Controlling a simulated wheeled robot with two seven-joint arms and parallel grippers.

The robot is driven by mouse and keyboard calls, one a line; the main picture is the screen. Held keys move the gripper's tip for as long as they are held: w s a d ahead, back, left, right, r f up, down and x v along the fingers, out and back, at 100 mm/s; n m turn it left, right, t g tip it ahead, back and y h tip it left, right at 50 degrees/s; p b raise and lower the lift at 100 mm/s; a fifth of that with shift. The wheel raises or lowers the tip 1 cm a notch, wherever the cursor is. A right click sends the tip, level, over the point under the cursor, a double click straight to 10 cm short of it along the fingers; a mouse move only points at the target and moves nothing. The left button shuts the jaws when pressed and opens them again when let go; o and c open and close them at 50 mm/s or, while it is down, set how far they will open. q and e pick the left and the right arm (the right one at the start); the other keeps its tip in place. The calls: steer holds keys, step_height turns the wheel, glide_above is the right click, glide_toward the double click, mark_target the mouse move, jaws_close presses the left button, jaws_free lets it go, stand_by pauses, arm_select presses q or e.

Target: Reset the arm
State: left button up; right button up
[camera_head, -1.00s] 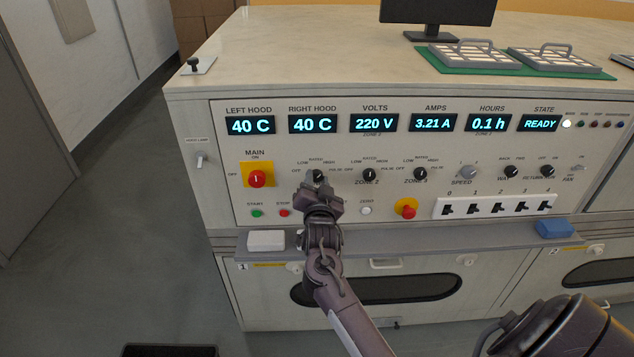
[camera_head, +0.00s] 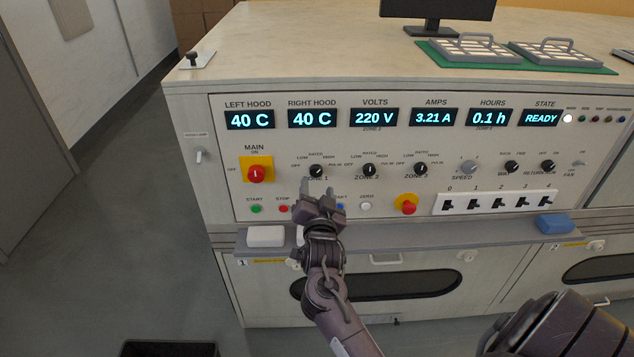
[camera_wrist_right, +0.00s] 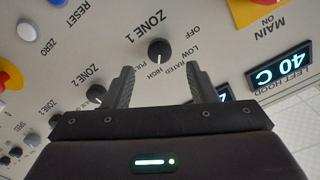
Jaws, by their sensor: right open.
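My right gripper (camera_head: 319,191) is in front of the control panel, just below the Zone 1 knob (camera_head: 316,171) in the head view. Its two fingers are apart with nothing between them. In the right wrist view the open fingers (camera_wrist_right: 161,87) point at the panel, and the black Zone 1 knob (camera_wrist_right: 160,50) shows beyond and between them, not touched. The knob's white mark points toward the rated-high side in that view. My left gripper is not in view.
The panel also has the red main switch (camera_head: 256,174), Zone 2 knob (camera_head: 369,170), Zone 3 knob (camera_head: 420,169) and a red emergency button (camera_head: 406,204). A white block (camera_head: 265,236) and a blue block (camera_head: 554,224) rest on the ledge below. The state display (camera_head: 541,118) reads READY.

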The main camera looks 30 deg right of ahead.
steer(key=shift+v, duration=1.1)
